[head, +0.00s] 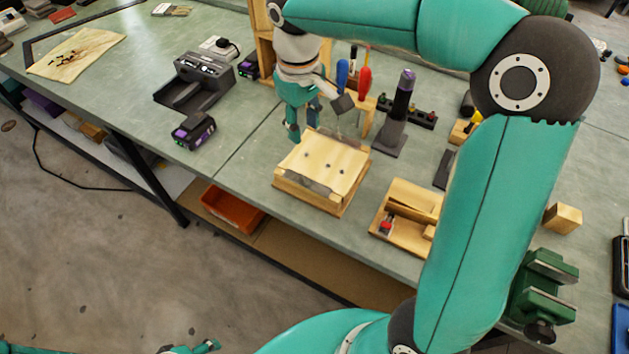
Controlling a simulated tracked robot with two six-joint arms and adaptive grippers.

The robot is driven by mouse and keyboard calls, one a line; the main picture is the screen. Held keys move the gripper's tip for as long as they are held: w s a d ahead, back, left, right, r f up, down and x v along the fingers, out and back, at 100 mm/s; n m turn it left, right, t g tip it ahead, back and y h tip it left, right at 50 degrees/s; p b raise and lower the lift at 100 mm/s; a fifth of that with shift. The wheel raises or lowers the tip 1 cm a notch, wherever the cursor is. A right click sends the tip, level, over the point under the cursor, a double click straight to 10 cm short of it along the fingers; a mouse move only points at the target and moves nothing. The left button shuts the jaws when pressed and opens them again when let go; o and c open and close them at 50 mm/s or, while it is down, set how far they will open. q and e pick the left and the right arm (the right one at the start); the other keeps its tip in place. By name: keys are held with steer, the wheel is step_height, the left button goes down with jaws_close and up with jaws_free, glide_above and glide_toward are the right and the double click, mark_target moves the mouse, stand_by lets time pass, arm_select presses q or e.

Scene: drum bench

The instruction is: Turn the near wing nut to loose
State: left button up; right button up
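A low wooden box with a pale top (326,160) sits near the front edge of the green bench. Its top carries a few small dark spots; I cannot tell which, if any, is the near wing nut. A greyish, partly see-through piece lies along its front side. My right gripper (302,126) hangs just behind the box's far left corner, fingers pointing down. Its two teal fingers look apart, with nothing seen between them. It appears clear of the dark spots. My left gripper (196,348) shows only as a small teal part at the bottom edge, away from the bench.
Screwdrivers with blue (342,72) and red (364,80) handles and a dark purple-topped post (396,115) stand behind the box. A wooden tray (396,232) is to its right. A charger (203,80) and battery (194,131) lie left. Bench between battery and box is clear.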

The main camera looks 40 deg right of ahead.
mark_target(306, 180)
steer(key=f+m, duration=0.1)
steer(key=f, duration=0.3)
steer(key=f+m, duration=0.2)
steer(key=f, duration=0.3)
steer(key=s+f+m, duration=0.1)
steer(key=f+m, duration=0.1)
steer(key=f, duration=0.3)
steer(key=shift+s+a+f, duration=0.1)
steer(key=shift+a+f, duration=0.15)
steer(key=shift+a, duration=0.1)
jaws_close()
